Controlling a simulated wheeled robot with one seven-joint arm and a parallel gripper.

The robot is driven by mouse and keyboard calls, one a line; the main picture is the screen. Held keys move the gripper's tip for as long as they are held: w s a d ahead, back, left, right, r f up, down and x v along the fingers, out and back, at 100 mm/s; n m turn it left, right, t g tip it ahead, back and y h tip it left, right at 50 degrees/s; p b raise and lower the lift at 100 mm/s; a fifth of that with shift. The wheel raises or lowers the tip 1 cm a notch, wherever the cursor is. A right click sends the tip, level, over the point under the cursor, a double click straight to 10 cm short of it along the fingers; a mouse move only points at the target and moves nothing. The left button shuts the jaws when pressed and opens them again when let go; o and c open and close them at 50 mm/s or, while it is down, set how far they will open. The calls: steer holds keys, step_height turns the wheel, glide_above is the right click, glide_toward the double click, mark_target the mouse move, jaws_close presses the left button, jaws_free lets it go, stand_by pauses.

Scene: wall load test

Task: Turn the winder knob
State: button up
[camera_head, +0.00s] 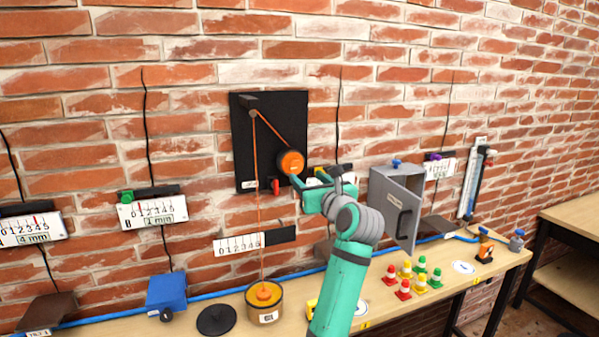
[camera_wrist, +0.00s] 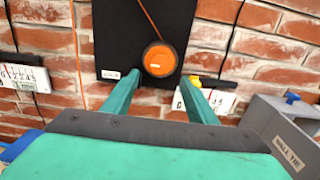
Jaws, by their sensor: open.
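The winder knob (camera_head: 291,162) is a round orange disc on a black wall board (camera_head: 262,110). An orange cord runs from it up to a pulley (camera_head: 253,113) and down to an orange weight (camera_head: 263,293) in a round container. In the wrist view the knob (camera_wrist: 159,59) sits ahead, between and just beyond the two fingertips. My gripper (camera_head: 296,190) is green and open beside the knob's lower right in the head view; its jaws (camera_wrist: 162,78) also show in the wrist view. I cannot tell whether a finger touches the knob.
Several small cones (camera_head: 412,277) stand on the bench (camera_head: 375,300). Ruler plates (camera_head: 152,211) and black cords line the brick wall. A blue box (camera_head: 166,292) is at left.

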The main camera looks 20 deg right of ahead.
mark_target(297, 168)
steer(key=w, duration=0.7)
steer(key=shift+w+a, duration=0.15)
steer(key=shift+w, duration=0.05)
steer(key=c, duration=1.1)
